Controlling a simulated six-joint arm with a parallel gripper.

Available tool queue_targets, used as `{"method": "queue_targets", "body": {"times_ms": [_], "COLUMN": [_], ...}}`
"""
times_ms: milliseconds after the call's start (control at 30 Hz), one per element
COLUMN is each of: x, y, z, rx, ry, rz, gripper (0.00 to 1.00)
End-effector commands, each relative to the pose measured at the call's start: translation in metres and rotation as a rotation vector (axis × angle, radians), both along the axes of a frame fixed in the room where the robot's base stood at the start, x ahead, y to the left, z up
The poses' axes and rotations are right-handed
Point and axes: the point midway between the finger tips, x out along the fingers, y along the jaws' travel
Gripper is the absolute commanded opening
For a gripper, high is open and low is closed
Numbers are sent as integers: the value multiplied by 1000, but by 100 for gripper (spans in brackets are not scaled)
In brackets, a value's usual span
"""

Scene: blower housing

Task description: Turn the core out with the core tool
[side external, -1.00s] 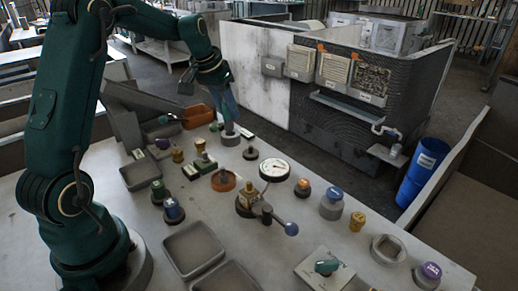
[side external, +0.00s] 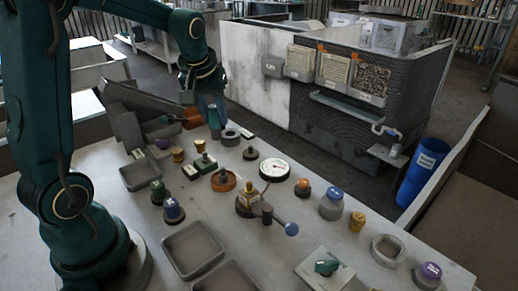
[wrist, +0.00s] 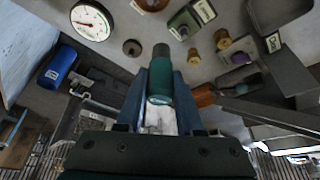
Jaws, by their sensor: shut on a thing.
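My gripper (side external: 210,105) is at the back of the table, left of the orange-topped parts. In the wrist view its blue jaws (wrist: 160,105) are shut on a teal cylindrical tool with a dark tip, seemingly the core tool (wrist: 160,82). In the side view the tool's lower end (side external: 215,130) shows below the jaws, beside and left of a grey ring (side external: 231,138) on the table. Whether it touches the table is unclear. I cannot tell which part is the core, or whether it is in the ring.
Grey trays (side external: 193,250) lie at the front. Several small coloured parts stand around.

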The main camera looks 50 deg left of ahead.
Motion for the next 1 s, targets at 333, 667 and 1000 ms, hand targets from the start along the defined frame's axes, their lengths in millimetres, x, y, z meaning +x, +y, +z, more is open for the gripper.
{"method": "queue_targets", "body": {"times_ms": [333,667,1000], "x": [-15,-19,-19], "y": [-111,-143,-141], "z": [7,12,12], "rx": [-1,-2,-4], "ry": [-3,0,-1], "rz": [-178,-324,-561], "gripper": [0,0,0]}}
